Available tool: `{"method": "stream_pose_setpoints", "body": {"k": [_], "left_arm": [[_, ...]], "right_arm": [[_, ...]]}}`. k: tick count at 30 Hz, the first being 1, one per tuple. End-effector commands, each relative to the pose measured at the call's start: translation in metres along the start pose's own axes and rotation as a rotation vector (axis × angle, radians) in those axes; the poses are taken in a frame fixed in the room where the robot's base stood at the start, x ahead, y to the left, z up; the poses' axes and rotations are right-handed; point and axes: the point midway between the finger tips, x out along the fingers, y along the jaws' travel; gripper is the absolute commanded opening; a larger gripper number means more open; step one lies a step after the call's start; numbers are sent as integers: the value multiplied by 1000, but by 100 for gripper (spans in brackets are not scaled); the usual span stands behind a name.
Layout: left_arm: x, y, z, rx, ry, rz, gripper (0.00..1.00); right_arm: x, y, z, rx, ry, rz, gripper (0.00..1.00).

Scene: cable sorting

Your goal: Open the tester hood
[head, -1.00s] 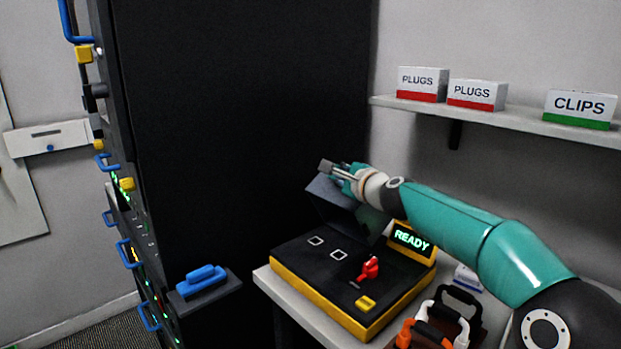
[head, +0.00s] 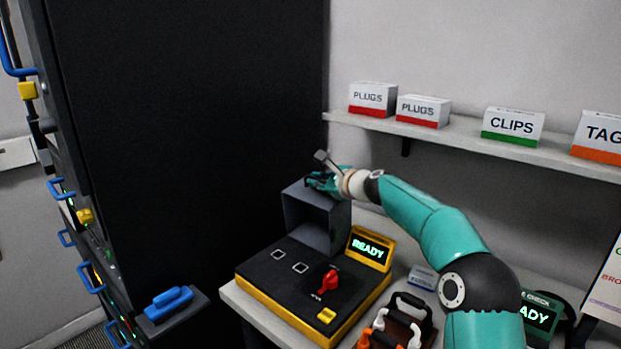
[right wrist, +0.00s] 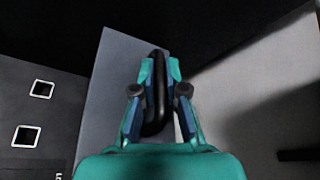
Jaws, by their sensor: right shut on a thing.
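The tester (head: 262,284) is a black panel with a yellow edge on the table. Its grey hood (head: 318,222) stands raised at the panel's back, its hollow side facing the front. My right gripper (head: 320,178) is at the hood's upper edge, shut on the black hood handle (head: 325,160). In the right wrist view the handle (right wrist: 157,85) lies between the two fingers, with the grey hood (right wrist: 108,90) behind. Two white-outlined square sockets (head: 289,261) on the panel are uncovered. My left gripper is not in view.
A red switch (head: 329,282) and yellow button (head: 326,316) sit on the panel, with a lit READY display (head: 370,249) beside the hood. A black rack (head: 190,140) stands close at left. A shelf (head: 470,146) with boxes runs behind my right arm.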

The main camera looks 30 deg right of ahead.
Motion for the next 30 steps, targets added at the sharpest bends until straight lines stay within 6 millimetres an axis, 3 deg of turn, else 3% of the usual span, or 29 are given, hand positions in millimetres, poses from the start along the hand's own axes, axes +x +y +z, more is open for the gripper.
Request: {"method": "stream_pose_setpoints", "body": {"k": [1,10,11,12,23,30], "left_arm": [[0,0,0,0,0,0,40],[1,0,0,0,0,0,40],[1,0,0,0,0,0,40],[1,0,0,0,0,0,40],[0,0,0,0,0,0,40],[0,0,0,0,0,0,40]], "right_arm": [[3,7,-9,3,11,18,0],[3,6,-10,3,11,17,0],[2,6,-10,3,11,17,17],[2,6,-10,3,11,17,23],[0,4,-5,3,6,10,23],[-20,1,-4,3,5,6,23]]}}
